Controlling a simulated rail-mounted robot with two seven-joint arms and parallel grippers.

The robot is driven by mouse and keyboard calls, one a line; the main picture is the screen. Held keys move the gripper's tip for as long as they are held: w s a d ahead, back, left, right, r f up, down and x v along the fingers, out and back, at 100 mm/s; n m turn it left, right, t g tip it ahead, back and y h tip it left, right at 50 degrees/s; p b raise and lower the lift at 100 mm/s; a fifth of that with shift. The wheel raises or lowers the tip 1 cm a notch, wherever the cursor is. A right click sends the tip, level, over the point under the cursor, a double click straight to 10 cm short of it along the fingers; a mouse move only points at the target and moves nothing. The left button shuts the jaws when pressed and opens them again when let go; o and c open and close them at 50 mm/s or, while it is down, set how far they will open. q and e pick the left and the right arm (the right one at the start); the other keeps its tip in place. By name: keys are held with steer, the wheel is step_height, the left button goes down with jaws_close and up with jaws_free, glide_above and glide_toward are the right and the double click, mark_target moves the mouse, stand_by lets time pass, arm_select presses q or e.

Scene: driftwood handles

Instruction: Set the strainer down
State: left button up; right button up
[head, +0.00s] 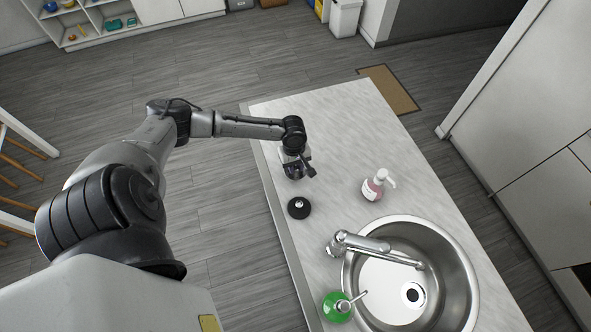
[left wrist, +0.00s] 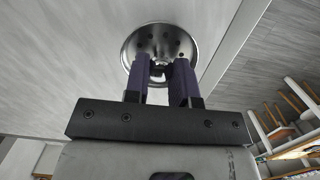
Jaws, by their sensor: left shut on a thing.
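My left gripper (head: 300,170) is over the left side of the marble counter (head: 335,130), with its arm reaching in from the left. In the left wrist view the purple fingers of my left gripper (left wrist: 162,72) are closed on the middle of the strainer (left wrist: 147,42). The strainer is a round, shiny metal dish with small holes. I cannot make it out in the head view, where the gripper hides it. I cannot tell whether it touches the counter. My right gripper is not in view.
A black round stopper (head: 299,208) lies just in front of the gripper. A pink-labelled soap bottle (head: 373,186) stands to the right. The steel sink (head: 455,275), its faucet (head: 360,243) and a green soap dispenser (head: 336,307) are nearer. The counter's far end is clear.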

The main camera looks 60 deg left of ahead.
mark_target(295, 167)
arm_select(q)
steer(key=shift+d+f, duration=0.1)
steer(key=shift+f, duration=1.55)
steer(key=shift+f, duration=0.1)
steer(key=o, duration=0.9)
